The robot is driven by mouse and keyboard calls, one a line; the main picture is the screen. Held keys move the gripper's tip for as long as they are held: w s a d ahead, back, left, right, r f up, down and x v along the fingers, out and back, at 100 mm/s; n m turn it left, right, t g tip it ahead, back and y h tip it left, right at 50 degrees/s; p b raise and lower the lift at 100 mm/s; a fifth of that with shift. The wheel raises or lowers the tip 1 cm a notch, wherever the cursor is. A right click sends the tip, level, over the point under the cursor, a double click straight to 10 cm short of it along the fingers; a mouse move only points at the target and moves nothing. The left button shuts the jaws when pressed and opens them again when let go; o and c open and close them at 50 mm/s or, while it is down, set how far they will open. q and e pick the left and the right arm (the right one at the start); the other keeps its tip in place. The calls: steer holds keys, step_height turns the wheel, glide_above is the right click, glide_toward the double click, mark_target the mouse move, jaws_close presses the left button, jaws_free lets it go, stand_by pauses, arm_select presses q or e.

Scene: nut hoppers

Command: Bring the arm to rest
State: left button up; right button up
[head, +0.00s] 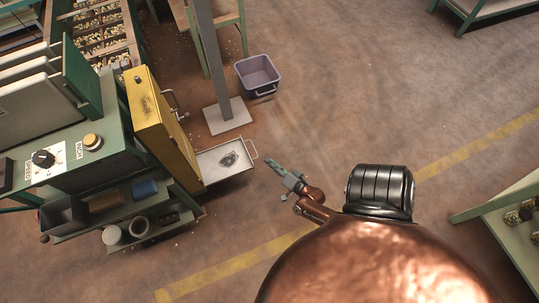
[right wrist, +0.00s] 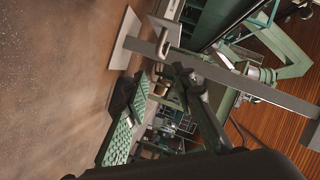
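My right gripper (head: 275,168) is in the middle of the head view, above bare floor and to the right of the metal tray. It points up and to the left, and nothing shows in it. Its dark fingers also show in the right wrist view (right wrist: 182,72), but I cannot tell whether they are open or shut. My right arm is folded close to my body. My left gripper is not in view.
A green machine bench (head: 60,153) with a yellow panel (head: 157,125) stands at the left. A shallow metal tray (head: 211,172) juts from it. A purple bin (head: 258,76) stands beyond, near a grey post (head: 209,55). A green table (head: 513,232) is at right. Floor between is clear.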

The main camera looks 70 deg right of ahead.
stand_by(0.4)
